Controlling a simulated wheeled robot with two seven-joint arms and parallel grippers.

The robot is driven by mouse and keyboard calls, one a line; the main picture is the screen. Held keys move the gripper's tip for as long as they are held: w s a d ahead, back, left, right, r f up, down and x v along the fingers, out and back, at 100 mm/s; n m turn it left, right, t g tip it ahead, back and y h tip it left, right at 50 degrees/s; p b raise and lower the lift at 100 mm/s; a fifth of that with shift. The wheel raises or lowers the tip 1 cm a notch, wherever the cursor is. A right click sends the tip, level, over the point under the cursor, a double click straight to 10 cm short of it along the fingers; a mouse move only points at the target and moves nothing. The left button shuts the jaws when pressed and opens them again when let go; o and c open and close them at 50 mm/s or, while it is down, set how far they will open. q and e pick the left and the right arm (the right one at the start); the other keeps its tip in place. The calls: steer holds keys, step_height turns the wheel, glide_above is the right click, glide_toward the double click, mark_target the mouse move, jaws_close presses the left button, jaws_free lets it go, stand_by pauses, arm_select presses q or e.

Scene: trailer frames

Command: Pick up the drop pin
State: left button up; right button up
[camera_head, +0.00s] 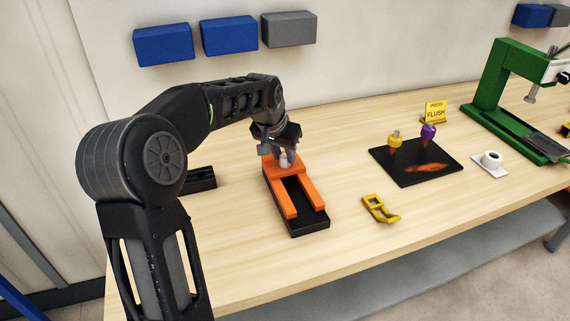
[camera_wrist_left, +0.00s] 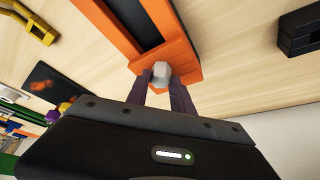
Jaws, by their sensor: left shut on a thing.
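The drop pin, a small light-grey piece (camera_head: 284,160), stands at the far end of an orange fixture (camera_head: 312,193) on a black base. In the left wrist view the pin (camera_wrist_left: 160,72) shows a pale faceted head between the fingertips. My left gripper (camera_head: 283,153) reaches down over the orange block and is shut on the pin. The fixture's orange end (camera_wrist_left: 186,62) lies just beyond the fingers. The pin's lower part is hidden, so I cannot tell whether it still sits in the block. My right gripper is not in view.
A black block (camera_head: 200,181) lies left of the fixture. A yellow clamp-like piece (camera_head: 380,208) lies to its right. Farther right are a black mat (camera_head: 418,174) with yellow and purple pieces, a yellow sign (camera_head: 435,111), a white holder (camera_head: 490,161) and a green press (camera_head: 497,75). Bare wood lies between.

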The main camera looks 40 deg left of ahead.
arm_select(q)
jaws_close()
step_height(320, 180, up, 10)
stand_by(0.7)
stand_by(0.5)
